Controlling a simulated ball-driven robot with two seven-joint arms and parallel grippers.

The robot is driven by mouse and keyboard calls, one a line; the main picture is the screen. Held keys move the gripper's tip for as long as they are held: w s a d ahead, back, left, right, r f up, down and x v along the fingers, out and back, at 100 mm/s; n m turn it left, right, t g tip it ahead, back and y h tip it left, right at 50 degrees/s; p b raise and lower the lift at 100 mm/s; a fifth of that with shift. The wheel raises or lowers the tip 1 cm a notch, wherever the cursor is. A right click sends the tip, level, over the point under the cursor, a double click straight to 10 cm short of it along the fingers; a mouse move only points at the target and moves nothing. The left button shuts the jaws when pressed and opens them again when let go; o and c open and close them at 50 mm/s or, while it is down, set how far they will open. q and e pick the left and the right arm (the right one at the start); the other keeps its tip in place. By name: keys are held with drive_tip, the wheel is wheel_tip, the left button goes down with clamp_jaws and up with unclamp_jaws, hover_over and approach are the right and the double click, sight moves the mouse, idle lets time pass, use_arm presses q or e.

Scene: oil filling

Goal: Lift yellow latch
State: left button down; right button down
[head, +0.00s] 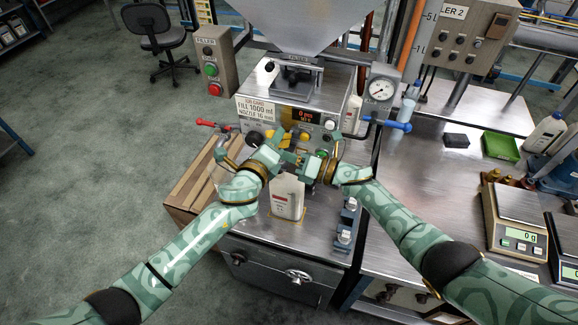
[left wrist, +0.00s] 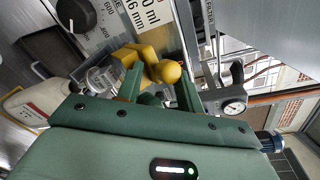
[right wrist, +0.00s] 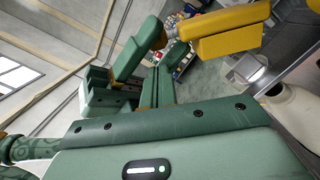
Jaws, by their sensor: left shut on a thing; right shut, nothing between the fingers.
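The yellow latch (left wrist: 150,62) with a round yellow knob shows between the fingers of my left gripper (left wrist: 158,85) in the left wrist view. The left fingers are shut on it. In the head view my left gripper (head: 284,152) is at the front of the filler, partly covering the latch (head: 274,136). A large yellow part (right wrist: 228,32) shows at the top of the right wrist view. My right gripper (head: 313,163) is shut and empty, close beside the left one. Green gripper parts overlap in the right wrist view, so its exact fingertips are hard to tell.
A white bottle (head: 287,197) stands below the grippers on the steel table. A red-handled valve (head: 216,125) is at the left and a blue handle (head: 397,126) at the right. A wooden crate (head: 187,192) stands at the left. Scales (head: 515,217) stand at the far right.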

use_arm(q)
drive_tip(key=shift+w+a+r, duration=0.15)
drive_tip(key=shift+w+a, duration=0.1)
drive_tip(key=shift+a, duration=0.05)
use_arm(e)
drive_tip(key=shift+w+r, duration=0.35)
drive_tip(key=shift+w, duration=0.05)
drive_tip(key=shift+d, duration=0.1)
